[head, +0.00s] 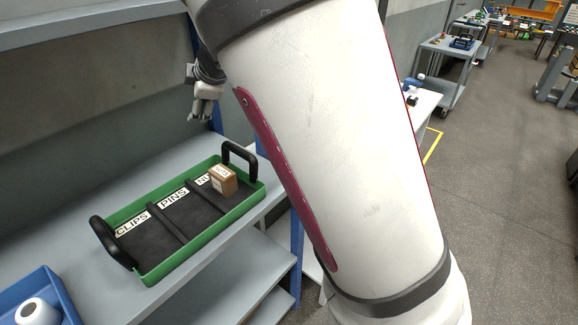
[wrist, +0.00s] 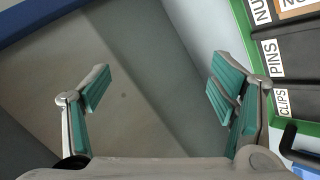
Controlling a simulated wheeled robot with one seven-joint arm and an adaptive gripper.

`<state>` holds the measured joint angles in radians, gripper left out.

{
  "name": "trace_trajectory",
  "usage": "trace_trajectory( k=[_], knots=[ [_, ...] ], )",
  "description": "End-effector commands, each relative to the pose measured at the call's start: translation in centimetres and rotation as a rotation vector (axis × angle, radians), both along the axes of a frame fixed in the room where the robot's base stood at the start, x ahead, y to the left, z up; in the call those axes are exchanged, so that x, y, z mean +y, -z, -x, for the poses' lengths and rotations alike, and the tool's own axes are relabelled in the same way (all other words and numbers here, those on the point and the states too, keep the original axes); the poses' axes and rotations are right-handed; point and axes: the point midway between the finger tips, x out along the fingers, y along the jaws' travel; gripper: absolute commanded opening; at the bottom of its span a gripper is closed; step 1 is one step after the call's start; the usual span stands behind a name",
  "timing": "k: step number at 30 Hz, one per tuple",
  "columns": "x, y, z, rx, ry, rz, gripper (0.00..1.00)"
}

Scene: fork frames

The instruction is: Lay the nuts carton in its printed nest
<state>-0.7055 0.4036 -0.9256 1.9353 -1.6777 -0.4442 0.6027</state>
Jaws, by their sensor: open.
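The nuts carton (head: 223,180) is a small brown box with a white label on top. It sits in the right-end compartment of the green tray (head: 205,229), over part of the label there. I cannot tell whether it lies fully flat in the nest. In the wrist view a corner of the carton (wrist: 298,8) shows at the top right, beside the NUTS label (wrist: 261,10), cut off by the frame. My gripper (head: 202,117) is open and empty, above and behind the tray, apart from the carton. In the wrist view my gripper (wrist: 160,88) has nothing between its fingers.
The tray has two black handles (head: 110,243) and compartments marked CLIPS (head: 132,223) and PINS (head: 173,197), both empty. It rests on a grey bench shelf (head: 75,240). A blue bin (head: 62,290) with a white round item (head: 38,312) stands at the lower left. An upper shelf (head: 80,20) hangs above.

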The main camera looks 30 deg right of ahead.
Motion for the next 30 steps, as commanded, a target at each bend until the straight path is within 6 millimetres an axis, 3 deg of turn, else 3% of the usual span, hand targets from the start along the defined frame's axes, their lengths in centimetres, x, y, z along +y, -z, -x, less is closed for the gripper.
trace_trajectory(
  k=[1,5,9,13,17,21,24,27,30],
  knots=[
    [-1.7,-2.0,0.5,-0.055,0.086,-0.066,0.78],
    [-5.7,-5.7,2.9,-0.145,0.316,-0.207,0.78],
    [-9.3,-8.1,7.7,-0.165,0.552,-0.338,0.78],
    [-10.8,-9.0,13.9,-0.119,0.74,-0.447,0.78],
    [-10.2,-8.7,20.9,-0.021,0.881,-0.538,0.78],
    [-7.4,-7.6,28.8,0.118,0.974,-0.614,0.78],
    [-4.9,-6.6,33.5,0.215,1.004,-0.65,0.78],
    [-2.8,-5.7,37.0,0.29,1.017,-0.671,0.78],
    [-1.4,-5.0,39.0,0.34,1.019,-0.683,0.78]
  ],
)
